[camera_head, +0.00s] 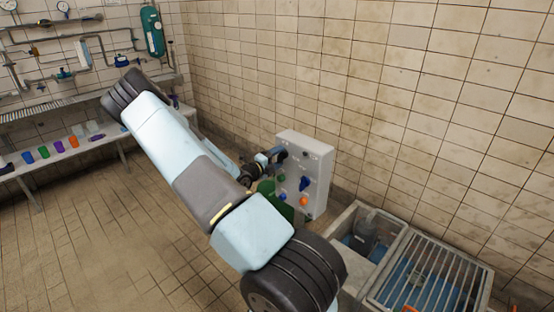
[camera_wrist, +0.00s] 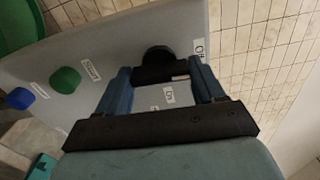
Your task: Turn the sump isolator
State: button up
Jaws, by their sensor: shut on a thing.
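A black rotary knob (camera_wrist: 157,55), which looks like the sump isolator, sits on the face of a pale grey panel box (camera_wrist: 68,68). My gripper (camera_wrist: 162,68) is at the knob with its two blue fingers on either side, shut on it. The knob's base and the exact finger contact are partly hidden. Small white labels are beside the knob, one past the right finger and one between the fingers; their text is hard to read. In the head view the panel (camera_head: 319,153) stands against the tiled wall, with my gripper (camera_head: 279,155) at its upper left part.
The panel also carries a green knob (camera_wrist: 66,80), a blue knob (camera_wrist: 20,98), a blue handle (camera_head: 304,184) and an orange knob (camera_head: 303,201). A sump pit with a metal grating (camera_head: 425,275) lies to the right. A bench with coloured cups (camera_head: 58,147) is far left.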

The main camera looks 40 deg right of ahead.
jog(key=shift+w+a+f+n, duration=0.1)
jog(key=shift+w+n, duration=0.05)
jog(key=shift+n, duration=0.35)
jog(key=o, duration=0.8)
jog(key=shift+c, duration=0.2)
jog(key=shift+o, duration=1.4)
jog(key=s+a, duration=0.1)
jog(key=a, duration=1.2)
jog(key=shift+a, duration=0.3)
